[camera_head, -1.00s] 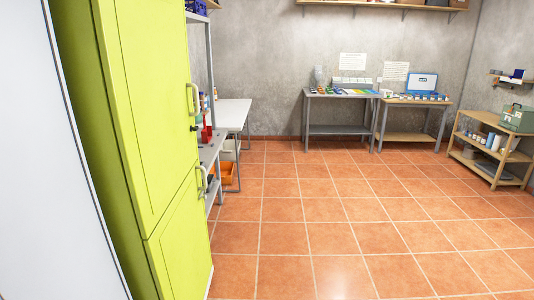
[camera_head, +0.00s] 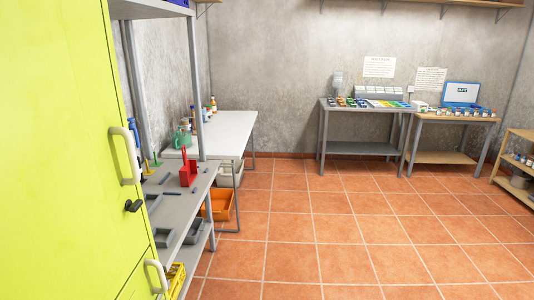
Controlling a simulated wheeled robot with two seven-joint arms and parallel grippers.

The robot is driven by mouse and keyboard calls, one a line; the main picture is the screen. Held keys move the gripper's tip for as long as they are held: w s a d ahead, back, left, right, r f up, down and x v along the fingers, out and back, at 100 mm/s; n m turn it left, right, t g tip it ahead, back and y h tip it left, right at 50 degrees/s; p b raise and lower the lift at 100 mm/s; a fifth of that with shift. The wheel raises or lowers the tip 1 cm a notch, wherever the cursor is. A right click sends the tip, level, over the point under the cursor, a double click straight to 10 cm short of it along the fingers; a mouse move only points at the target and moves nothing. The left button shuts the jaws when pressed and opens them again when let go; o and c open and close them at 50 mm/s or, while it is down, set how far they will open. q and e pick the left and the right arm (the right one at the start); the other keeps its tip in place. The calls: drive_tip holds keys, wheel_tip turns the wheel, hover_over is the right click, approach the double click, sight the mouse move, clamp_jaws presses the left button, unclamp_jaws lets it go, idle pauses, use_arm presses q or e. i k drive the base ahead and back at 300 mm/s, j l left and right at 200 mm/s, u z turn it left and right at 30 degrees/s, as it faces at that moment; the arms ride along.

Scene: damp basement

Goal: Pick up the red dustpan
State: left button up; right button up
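A red object (camera_head: 188,173) that looks like the dustpan stands on the grey shelf unit's middle shelf (camera_head: 176,205) at the left, just past the green cabinet. Its upright part points up and its lower part rests near the shelf's right edge. It is small in view, so its exact shape is hard to tell. Neither of my grippers shows in the head view.
A tall lime-green cabinet (camera_head: 62,150) with pale handles fills the near left. An orange bin (camera_head: 219,204) sits low past the shelf. A white table (camera_head: 228,130) and two workbenches stand farther back. The tiled floor (camera_head: 330,235) in the middle and right is clear.

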sight(187, 164)
drive_tip(key=i+u, duration=0.1)
drive_tip(key=i, duration=0.6)
drive_tip(key=i+l+u, duration=0.1)
drive_tip(key=i, duration=0.65)
drive_tip(key=i+l, duration=0.2)
drive_tip(key=i, duration=0.5)
drive_tip(key=u, duration=0.05)
